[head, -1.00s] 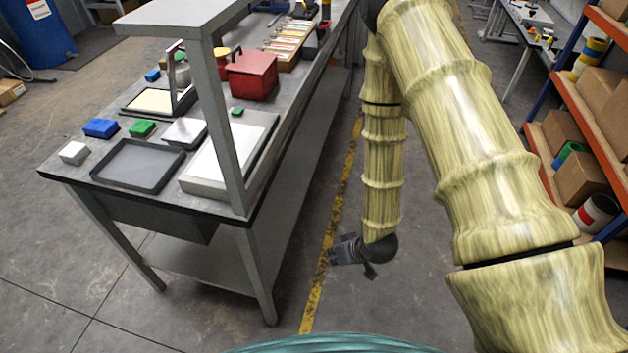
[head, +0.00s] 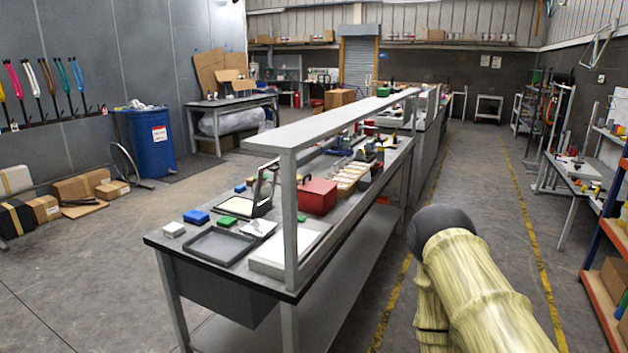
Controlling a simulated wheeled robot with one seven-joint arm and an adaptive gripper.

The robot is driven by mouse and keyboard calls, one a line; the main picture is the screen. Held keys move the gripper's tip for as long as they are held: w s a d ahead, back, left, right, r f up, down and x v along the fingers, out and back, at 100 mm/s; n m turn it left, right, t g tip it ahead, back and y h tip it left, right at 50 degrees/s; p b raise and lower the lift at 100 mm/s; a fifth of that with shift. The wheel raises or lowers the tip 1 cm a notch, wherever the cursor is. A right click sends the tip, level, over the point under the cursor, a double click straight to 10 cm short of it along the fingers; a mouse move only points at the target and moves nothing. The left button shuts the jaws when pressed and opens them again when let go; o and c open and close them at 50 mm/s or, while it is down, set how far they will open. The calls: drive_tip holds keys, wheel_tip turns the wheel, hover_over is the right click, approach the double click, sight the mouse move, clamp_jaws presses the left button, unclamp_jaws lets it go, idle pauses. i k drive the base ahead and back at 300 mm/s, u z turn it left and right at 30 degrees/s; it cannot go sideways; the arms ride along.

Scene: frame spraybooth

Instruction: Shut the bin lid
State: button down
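No bin with an open lid can be made out for certain. A blue drum (head: 148,143) with a white and red label stands on the floor by the left wall; crumpled pale stuff shows at its top, and I cannot tell whether it has a lid. A red box (head: 317,196) with a dark handle on top sits on the workbench and looks closed. My arm rises at the lower right, beside the bench's right side. My gripper is out of view.
The long workbench (head: 160,240) with an overhead shelf (head: 330,130) fills the middle and holds trays and small blocks. Cardboard boxes (head: 80,187) lie on the left floor. An orange-edged rack (head: 603,305) stands at right. An aisle with yellow lines runs along the bench's right.

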sight(315, 186)
drive_tip(key=k, duration=0.1)
drive_tip(key=z, duration=1.7)
drive_tip(key=i, duration=1.15)
drive_tip(key=u, duration=2.1)
